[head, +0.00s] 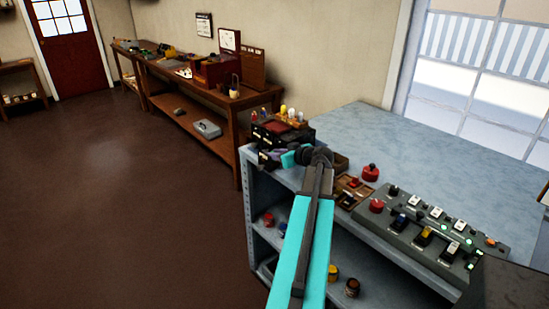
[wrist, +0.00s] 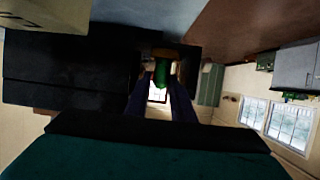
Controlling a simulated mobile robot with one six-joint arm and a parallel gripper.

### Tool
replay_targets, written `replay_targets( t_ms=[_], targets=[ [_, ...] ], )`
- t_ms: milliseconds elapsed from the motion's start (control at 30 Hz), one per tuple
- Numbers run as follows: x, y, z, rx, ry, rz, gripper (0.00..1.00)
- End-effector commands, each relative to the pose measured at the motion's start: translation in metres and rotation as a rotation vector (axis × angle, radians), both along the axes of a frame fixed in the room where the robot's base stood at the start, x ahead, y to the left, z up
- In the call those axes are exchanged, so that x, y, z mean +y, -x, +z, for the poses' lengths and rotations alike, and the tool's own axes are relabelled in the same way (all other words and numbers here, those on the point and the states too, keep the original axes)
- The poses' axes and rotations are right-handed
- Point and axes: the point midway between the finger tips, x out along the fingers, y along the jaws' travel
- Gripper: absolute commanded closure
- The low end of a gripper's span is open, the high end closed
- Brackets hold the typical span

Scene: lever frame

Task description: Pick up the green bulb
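The green bulb (wrist: 162,74) shows in the wrist view, dark green, with an orange-brown part at its far end. The two dark fingers of my gripper (wrist: 160,84) stand on either side of it. A bright gap shows between the fingers below the bulb. The view is too dark to tell whether the fingers touch it. In the head view my gripper (head: 287,159) is low beside the black drawer unit (head: 268,140), partly hidden by my own arm. I cannot make out the green bulb in the head view.
Several bulbs (head: 284,111) stand on top of the drawer unit. A wooden tray (head: 351,190), a red button (head: 370,173) and a grey switch panel (head: 425,225) lie to the right on the grey bench (head: 400,150). The bench's back is clear.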

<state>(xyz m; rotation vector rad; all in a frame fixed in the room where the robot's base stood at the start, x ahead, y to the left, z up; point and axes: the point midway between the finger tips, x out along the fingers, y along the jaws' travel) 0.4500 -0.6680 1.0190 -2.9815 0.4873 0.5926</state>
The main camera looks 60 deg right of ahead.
Motion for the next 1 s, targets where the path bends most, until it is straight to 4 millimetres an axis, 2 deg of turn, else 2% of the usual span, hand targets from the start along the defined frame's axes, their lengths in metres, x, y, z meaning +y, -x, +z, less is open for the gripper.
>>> replay_targets(
  t_ms=[500,1000],
  targets=[
    [-0.014,-0.041,-0.013,0.000,-0.001,0.002,0.78],
    [-0.014,-0.046,-0.017,0.000,0.000,0.002,0.78]
  ],
)
